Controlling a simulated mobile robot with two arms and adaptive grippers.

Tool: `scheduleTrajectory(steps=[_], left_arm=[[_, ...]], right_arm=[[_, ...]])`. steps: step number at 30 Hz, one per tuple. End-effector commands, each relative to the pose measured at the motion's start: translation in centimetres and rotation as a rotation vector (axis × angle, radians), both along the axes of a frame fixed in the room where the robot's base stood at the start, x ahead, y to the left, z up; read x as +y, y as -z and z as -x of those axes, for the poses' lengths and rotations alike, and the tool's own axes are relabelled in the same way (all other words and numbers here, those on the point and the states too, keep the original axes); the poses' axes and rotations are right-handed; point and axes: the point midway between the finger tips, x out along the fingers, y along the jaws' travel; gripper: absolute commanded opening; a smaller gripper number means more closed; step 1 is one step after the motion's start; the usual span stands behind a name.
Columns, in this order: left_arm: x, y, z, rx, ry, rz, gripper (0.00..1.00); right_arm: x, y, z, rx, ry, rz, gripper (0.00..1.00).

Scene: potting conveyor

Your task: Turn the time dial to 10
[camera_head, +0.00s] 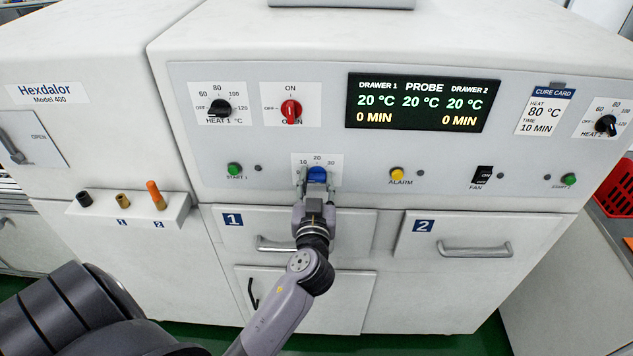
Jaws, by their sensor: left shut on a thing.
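The time dial (317,173) is a blue knob on a white plate marked 10, 20 and 30, low in the middle of the oven's front panel. My left gripper (315,184) reaches up to it from below and is shut on the knob. The fingers hide the lower part of the knob, and I cannot tell which mark it points to. The display (417,103) shows 0 MIN for both drawers and 20 °C throughout. The cure card (544,112) reads heat 80 °C, time 10 MIN. My right gripper is not in view.
A red switch (291,110) and a black heat dial (220,108) sit above left. The green start button (234,169) is left of the dial, the yellow alarm button (396,174) right. Drawer handles (275,245) and (476,250) stick out below. A small shelf (92,216) holds pegs.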

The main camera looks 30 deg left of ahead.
Motion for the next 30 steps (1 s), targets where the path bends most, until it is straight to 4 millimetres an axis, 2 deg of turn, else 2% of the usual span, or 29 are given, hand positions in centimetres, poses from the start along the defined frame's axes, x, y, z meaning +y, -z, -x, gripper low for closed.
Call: scheduleTrajectory(steps=[7,17,30], left_arm=[[-0.02,-0.04,-0.01,-0.001,0.000,-0.001,0.07],[-0.02,0.00,-0.01,0.026,0.000,-0.045,0.07],[-0.05,-0.06,-0.03,0.196,0.000,-0.323,0.07]], right_arm=[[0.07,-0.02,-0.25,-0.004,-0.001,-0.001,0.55],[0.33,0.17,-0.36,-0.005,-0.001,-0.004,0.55],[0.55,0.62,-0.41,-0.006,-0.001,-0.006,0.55]])
